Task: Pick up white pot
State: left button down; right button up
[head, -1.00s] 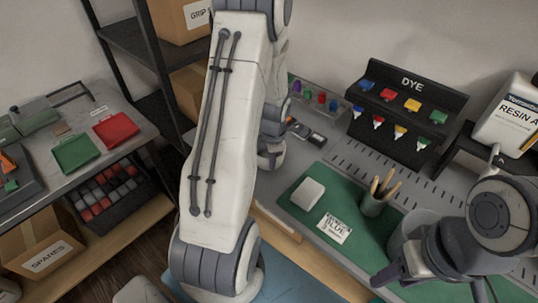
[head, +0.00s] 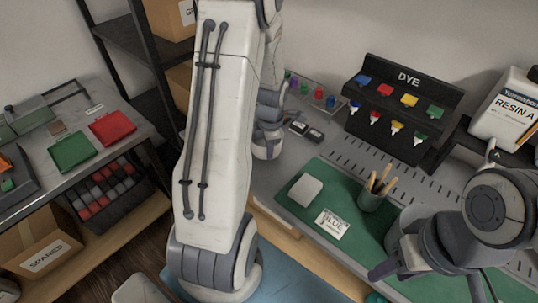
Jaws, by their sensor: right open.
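I cannot make out a white pot for certain. A small tray at the back of the bench holds a row of little pots with coloured tops (head: 319,93), partly hidden by my left arm. A plain white block (head: 306,190) lies on the green mat (head: 293,214). My right gripper (head: 428,283) is at the lower right, its fingers apart and nothing seen between them.
A black DYE rack (head: 425,97) with coloured pieces and white-nozzled bottles stands at the back. A Resin A container (head: 504,112) is at the right. A pencil cup (head: 370,200) and a BLUE card (head: 331,224) are on the mat. A side shelf holds green and red trays (head: 112,128).

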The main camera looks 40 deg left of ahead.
pick_arm(q)
jog(key=s+d+r, duration=0.1)
jog(key=d+r, duration=0.6)
jog(key=d, duration=0.4)
jog(key=shift+s+d+r+b, duration=0.25)
jog(key=shift+s+r+b, duration=0.05)
jog(key=shift+b, duration=0.15)
dwell(0.8)
